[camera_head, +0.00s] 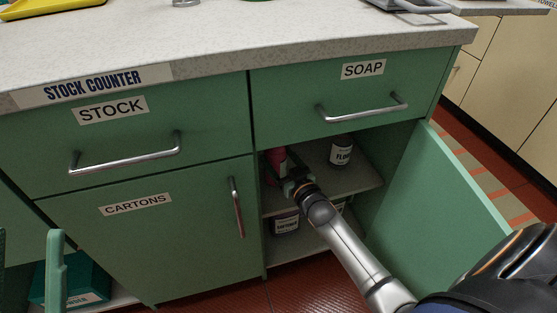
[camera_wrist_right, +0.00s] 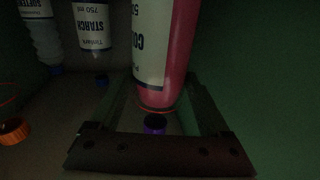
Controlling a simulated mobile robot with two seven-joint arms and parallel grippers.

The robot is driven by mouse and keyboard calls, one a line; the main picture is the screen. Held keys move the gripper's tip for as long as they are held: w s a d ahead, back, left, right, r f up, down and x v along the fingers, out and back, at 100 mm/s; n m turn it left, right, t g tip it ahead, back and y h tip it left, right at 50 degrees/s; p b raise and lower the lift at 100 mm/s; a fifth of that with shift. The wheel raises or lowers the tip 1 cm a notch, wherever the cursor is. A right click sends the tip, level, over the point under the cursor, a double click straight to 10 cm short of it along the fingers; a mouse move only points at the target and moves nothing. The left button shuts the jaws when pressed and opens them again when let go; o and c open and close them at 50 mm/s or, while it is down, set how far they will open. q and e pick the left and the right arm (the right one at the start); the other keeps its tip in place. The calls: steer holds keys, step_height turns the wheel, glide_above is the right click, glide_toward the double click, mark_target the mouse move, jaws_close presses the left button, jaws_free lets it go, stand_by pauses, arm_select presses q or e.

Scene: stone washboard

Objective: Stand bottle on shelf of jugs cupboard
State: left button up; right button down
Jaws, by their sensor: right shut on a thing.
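A pink bottle (camera_head: 276,160) with a white label is in the open cupboard below the SOAP drawer, at the left of its upper shelf (camera_head: 350,182). My right gripper (camera_head: 294,180) reaches into this cupboard and is shut on the bottle. In the right wrist view the bottle (camera_wrist_right: 178,50) is between the fingers, its purple cap toward the gripper base; label text appears upside down there. The bottle looks roughly upright. Whether its base touches the shelf is hidden. No jugs label is visible on the cupboard.
A dark-capped white bottle (camera_head: 341,155) stands right on the upper shelf; a dark labelled container (camera_head: 285,222) is below. The cupboard door (camera_head: 455,190) hangs open at the right. The right wrist view shows a starch bottle (camera_wrist_right: 92,25), another bottle (camera_wrist_right: 40,35) and an orange cap (camera_wrist_right: 14,131).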

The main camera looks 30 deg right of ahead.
steer(key=shift+r, duration=0.15)
jaws_free()
steer(key=shift+f, duration=0.25)
steer(key=shift+r, duration=0.2)
steer(key=s+p, duration=0.4)
steer(key=s, duration=0.8)
steer(key=shift+a, duration=0.25)
